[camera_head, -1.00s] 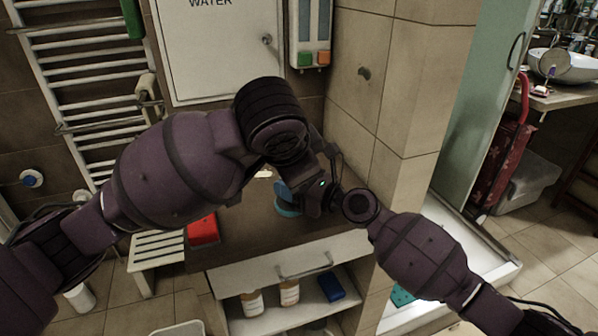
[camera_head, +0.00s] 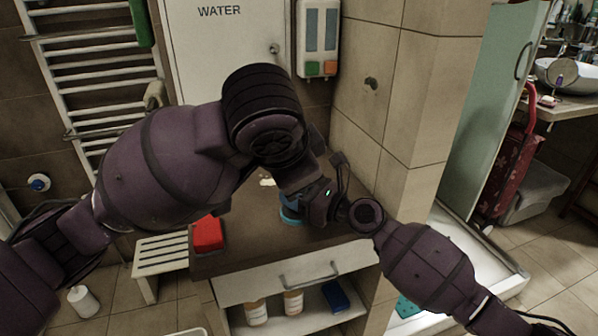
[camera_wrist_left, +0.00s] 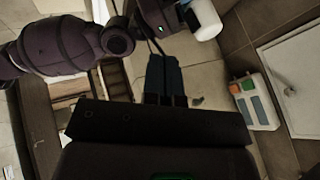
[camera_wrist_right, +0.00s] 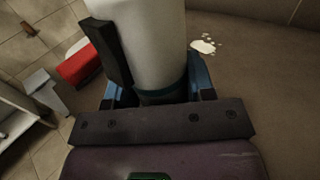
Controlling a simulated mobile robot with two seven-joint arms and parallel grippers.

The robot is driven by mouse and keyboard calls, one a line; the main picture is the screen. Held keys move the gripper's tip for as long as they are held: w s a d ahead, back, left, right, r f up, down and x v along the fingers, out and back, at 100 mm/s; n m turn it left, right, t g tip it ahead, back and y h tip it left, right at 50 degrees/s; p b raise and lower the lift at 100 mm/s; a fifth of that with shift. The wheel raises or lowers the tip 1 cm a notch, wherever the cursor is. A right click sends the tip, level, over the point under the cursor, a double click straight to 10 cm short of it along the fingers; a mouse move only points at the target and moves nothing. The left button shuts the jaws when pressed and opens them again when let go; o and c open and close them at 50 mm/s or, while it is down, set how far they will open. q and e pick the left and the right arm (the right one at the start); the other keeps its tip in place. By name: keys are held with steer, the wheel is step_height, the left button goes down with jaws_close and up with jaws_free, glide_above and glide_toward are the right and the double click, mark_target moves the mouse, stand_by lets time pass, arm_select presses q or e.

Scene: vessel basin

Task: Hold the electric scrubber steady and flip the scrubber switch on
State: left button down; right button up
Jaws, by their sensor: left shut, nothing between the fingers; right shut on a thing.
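The electric scrubber stands on the brown counter (camera_head: 235,262). In the head view only its blue lower part (camera_head: 291,212) shows beside my right gripper (camera_head: 312,206). In the right wrist view its white body (camera_wrist_right: 152,40) rises between the blue fingers of my right gripper (camera_wrist_right: 158,88), shut around it at a dark band. A black flat part (camera_wrist_right: 107,52) sticks out at its left; I cannot tell whether it is the switch. My left gripper (camera_wrist_left: 164,62) is shut and empty, apart from the white scrubber body (camera_wrist_left: 205,20). In the head view my left arm hides it.
A red box (camera_head: 207,235) lies on the counter's left part. A drawer (camera_head: 290,283) and a shelf with bottles (camera_head: 293,303) are below. A wall dispenser (camera_head: 318,38) and tiled wall stand behind. A white puddle (camera_wrist_right: 203,46) lies near the scrubber.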

arm_select(q)
steer(key=w+f, duration=0.8)
steer(key=w, duration=0.1)
steer(key=shift+w+d+f, duration=0.15)
steer(key=shift+d+f, duration=0.15)
steer(key=shift+d, duration=0.1)
stand_by(0.4)
steer(key=shift+w+a+f, duration=0.1)
steer(key=shift+w+f, duration=0.05)
steer(key=shift+w, duration=0.1)
